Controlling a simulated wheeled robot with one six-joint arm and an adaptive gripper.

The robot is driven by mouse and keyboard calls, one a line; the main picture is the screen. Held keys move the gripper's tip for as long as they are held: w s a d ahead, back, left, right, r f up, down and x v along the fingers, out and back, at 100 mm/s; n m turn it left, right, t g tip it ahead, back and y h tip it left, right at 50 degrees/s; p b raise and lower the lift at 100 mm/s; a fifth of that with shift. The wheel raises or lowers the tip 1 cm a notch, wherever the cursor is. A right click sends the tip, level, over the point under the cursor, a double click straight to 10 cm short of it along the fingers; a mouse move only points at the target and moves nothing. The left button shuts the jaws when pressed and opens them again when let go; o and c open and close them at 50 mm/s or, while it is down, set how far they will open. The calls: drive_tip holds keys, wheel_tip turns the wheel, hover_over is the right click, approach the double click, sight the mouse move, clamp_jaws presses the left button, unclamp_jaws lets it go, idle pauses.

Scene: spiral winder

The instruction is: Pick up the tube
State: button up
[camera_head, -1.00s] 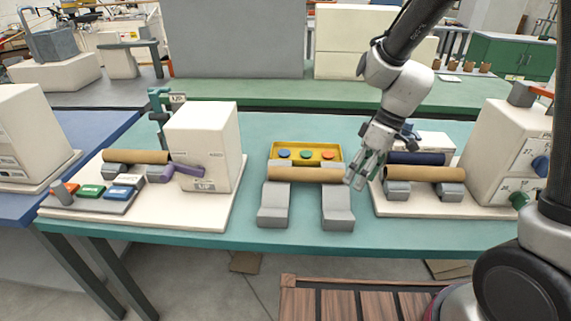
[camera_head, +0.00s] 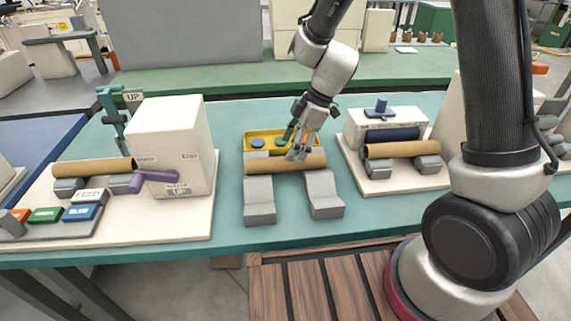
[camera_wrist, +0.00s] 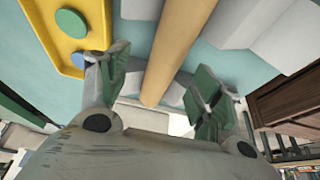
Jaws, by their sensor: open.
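A brown cardboard tube (camera_head: 262,165) lies across two grey cradles (camera_head: 259,198) in the middle of the teal table. It also runs through the wrist view (camera_wrist: 178,48), between my two fingers. My gripper (camera_head: 296,144) is open, pointing down over the right part of this tube. In the wrist view my open fingers (camera_wrist: 162,72) stand on either side of the tube, with a gap on each side. My fingers cover a little of the tube in the head view. Other cardboard tubes lie on the left machine (camera_head: 93,167) and the right machine (camera_head: 398,149).
A yellow tray (camera_head: 250,135) with coloured round pieces sits just behind the tube. A white box machine (camera_head: 172,140) with a purple lever (camera_head: 158,176) stands left. A dark blue roll (camera_head: 392,134) lies at right. Bare table shows between the cradles and the left machine.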

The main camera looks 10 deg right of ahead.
sight(286, 164)
drive_tip(key=x, duration=0.5)
drive_tip(key=shift+s+f, duration=0.25)
drive_tip(key=shift+s, duration=0.1)
drive_tip(key=c, duration=1.1)
